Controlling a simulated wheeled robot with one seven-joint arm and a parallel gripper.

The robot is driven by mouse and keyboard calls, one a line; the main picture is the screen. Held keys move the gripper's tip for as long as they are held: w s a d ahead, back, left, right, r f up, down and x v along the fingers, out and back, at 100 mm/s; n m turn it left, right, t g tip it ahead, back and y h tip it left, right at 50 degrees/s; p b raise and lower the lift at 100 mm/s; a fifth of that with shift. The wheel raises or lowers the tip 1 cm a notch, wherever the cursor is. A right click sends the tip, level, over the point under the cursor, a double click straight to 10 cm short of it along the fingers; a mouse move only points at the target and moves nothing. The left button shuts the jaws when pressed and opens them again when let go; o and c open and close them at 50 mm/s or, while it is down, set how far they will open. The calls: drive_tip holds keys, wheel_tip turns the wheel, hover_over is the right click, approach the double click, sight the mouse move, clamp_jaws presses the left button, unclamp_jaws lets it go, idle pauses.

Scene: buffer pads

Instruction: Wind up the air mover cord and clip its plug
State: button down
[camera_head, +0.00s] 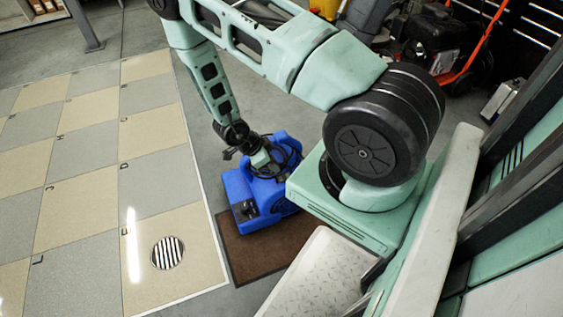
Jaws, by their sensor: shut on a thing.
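My gripper (265,172) is down at the top of the air mover, among the cord loops, and is shut on the cord. The fingertips are small and partly hidden, so the exact grip point is unclear. I cannot make out the plug or its clip.
The brown mat (245,247) lies under and in front of the air mover. A black and orange machine (440,40) stands at the back right.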

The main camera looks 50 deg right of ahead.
sight(281, 177)
drive_tip(key=d+f+h+b, duration=0.1)
drive_tip(key=f+b, duration=0.2)
drive_tip(key=b, duration=0.2)
drive_tip(key=d+f+g+h+b, duration=0.1)
drive_tip(key=d+f+b, duration=0.1)
drive_tip(key=f+b, duration=0.2)
drive_tip(key=d+f+g+h+b, duration=0.1)
drive_tip(key=d+f+b, duration=0.1)
drive_tip(key=b, duration=0.3)
drive_tip(key=shift+d+f+h+b, duration=0.2)
drive_tip(key=shift+f+h+b, duration=0.15)
drive_tip(key=shift+f, duration=0.4)
drive_tip(key=shift+f+p, duration=0.25)
drive_tip(key=shift+p, duration=0.55)
idle(0.6)
drive_tip(key=shift+f, duration=0.35)
idle(0.4)
drive_tip(key=c, duration=0.9)
unclamp_jaws()
